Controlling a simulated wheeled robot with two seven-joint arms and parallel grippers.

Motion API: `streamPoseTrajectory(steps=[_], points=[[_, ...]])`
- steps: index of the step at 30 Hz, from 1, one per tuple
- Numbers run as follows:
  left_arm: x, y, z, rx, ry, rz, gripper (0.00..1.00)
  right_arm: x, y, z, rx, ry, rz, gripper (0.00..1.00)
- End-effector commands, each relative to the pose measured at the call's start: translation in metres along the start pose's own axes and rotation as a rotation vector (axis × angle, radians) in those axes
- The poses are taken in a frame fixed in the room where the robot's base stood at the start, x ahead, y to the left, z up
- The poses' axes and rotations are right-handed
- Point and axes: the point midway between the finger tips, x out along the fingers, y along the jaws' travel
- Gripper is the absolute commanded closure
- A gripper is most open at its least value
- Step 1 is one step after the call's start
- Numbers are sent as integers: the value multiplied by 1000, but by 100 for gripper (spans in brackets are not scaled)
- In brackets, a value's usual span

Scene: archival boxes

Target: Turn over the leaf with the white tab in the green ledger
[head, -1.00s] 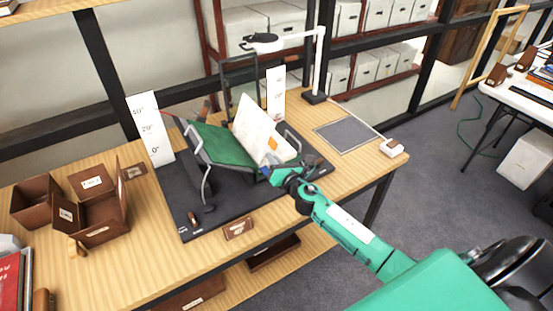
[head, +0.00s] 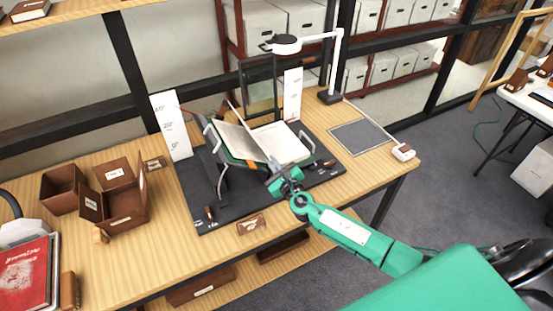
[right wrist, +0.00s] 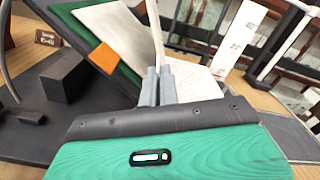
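The green ledger (head: 240,152) lies open on a cradle in the head view, with cream pages on both sides. One leaf (head: 246,128) stands up between the left pages (head: 232,138) and right pages (head: 284,143). My right gripper (head: 276,174) is at the ledger's near edge. In the right wrist view its fingers (right wrist: 158,78) are close together on the lower edge of a thin upright leaf (right wrist: 154,30). An orange tab (right wrist: 104,57) shows on the left side. I cannot make out a white tab. My left gripper is not in view.
The cradle stands on a dark mat (head: 222,212) between two white angle cards (head: 171,125). A lamp (head: 331,95) and grey pad (head: 359,136) are at the right. Brown boxes (head: 125,214) and a red book (head: 25,272) are at the left.

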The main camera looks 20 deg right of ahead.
Motion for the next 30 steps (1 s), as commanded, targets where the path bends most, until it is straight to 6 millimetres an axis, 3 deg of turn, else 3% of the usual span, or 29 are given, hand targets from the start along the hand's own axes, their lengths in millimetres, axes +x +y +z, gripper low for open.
streamPoseTrajectory(steps=[23, 27, 30], points=[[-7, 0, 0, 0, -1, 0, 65, 0, 7, 0, -105, 1, 0, 100], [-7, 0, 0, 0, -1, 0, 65, 0, 7, 0, -105, 1, 0, 75], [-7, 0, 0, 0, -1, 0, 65, 0, 7, 0, -105, 1, 0, 75]])
